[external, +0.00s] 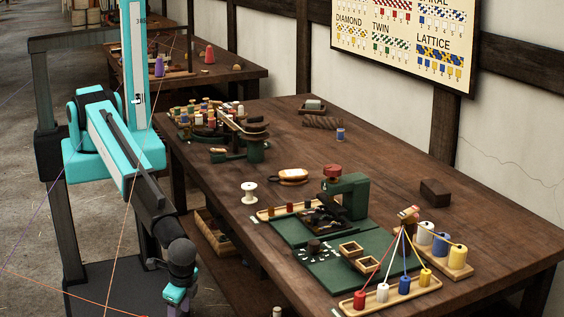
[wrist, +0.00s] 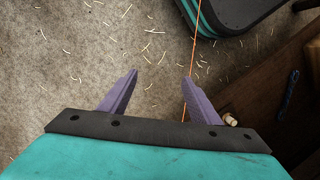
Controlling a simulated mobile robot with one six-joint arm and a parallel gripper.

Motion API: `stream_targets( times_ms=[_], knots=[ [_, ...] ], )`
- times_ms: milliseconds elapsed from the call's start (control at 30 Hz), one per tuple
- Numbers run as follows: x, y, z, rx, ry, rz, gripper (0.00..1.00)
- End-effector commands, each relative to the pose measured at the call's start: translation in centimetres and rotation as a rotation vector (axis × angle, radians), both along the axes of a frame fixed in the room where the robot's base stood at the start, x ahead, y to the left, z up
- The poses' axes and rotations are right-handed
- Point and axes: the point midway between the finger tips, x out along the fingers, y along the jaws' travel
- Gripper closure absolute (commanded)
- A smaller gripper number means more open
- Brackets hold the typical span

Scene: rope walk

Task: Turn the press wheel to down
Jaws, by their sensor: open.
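The press (external: 350,197) is a green frame on a green mat on the long bench. Its red press wheel (external: 333,171) sits on top and looks level; its turn position is too small to read. My gripper (external: 178,296) hangs low beside the bench's near left side, well apart from the press and below the bench top. In the wrist view my gripper (wrist: 160,77) shows two purple fingers spread apart with nothing between them, pointing at the floor. The press does not show in the wrist view.
The bench (external: 400,165) also holds a rack of coloured bobbins (external: 405,286) with strands, white, blue and yellow spools (external: 440,245), and a white spool (external: 249,193). An orange cord (wrist: 193,62) passes near my right finger. Straw litters the floor (wrist: 60,60).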

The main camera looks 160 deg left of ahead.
Motion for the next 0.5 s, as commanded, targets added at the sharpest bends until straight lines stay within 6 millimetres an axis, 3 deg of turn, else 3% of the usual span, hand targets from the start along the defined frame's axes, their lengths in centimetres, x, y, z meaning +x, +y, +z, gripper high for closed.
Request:
stream_targets(
  times_ms=[33,100,500],
  knots=[
    [1.7,1.1,1.4,0.01,-0.013,0.041,0.43],
    [3.3,2.4,3.1,0.022,-0.024,0.097,0.43],
    [11.1,10.4,14.1,0.085,-0.091,0.421,0.43]
  ],
)
